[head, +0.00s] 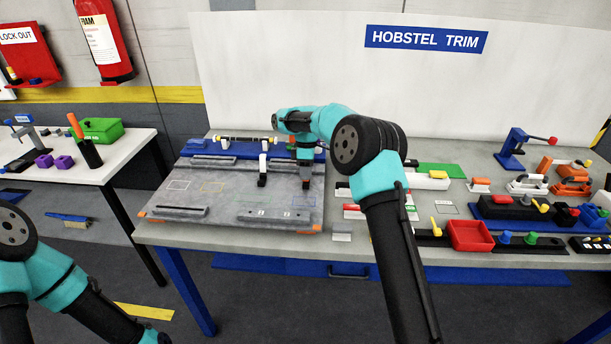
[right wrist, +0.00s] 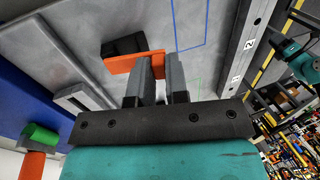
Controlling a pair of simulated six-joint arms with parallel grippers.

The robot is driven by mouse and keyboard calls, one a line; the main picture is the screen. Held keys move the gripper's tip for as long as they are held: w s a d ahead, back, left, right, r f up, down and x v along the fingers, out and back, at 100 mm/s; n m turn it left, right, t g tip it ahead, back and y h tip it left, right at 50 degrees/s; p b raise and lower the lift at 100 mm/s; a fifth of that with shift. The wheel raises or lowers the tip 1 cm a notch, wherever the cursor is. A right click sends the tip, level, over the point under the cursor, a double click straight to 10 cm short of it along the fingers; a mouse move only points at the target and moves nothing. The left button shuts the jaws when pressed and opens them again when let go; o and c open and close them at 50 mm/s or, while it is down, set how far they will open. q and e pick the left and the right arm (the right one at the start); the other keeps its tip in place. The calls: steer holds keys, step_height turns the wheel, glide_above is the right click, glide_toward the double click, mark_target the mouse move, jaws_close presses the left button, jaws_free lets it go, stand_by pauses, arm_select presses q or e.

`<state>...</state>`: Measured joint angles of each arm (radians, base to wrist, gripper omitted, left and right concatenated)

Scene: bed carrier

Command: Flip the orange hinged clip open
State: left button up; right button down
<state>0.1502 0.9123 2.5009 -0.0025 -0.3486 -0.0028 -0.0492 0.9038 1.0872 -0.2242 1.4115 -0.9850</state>
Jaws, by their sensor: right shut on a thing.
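The orange hinged clip (right wrist: 133,63) shows in the right wrist view as an orange flap beside a small black base (right wrist: 122,46) on the grey panel. My right gripper (right wrist: 160,62) is shut on the flap's right end, and the fingers cover part of it. How far the flap is turned on its hinge I cannot tell. In the head view my right gripper (head: 306,184) points down at the right part of the grey panel (head: 215,222), and I cannot make out the clip there. My left arm shows at the lower left; its gripper is out of view.
A blue strip with a bar lies behind. A red bin (head: 470,236) and several small parts fill the table's right side. The panel's front left is mostly clear.

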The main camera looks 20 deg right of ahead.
steer(key=shift+w+d+r+g+y, duration=0.15)
steer(key=shift+w+r+g+y, duration=0.15)
steer(key=shift+g, duration=0.25)
steer(key=shift+w+d+r+g+y, duration=0.1)
steer(key=shift+w+r+g+y, duration=0.15)
steer(key=shift+g, duration=0.3)
steer(key=shift+f, duration=0.1)
steer(key=c, duration=1.1)
jaws_free()
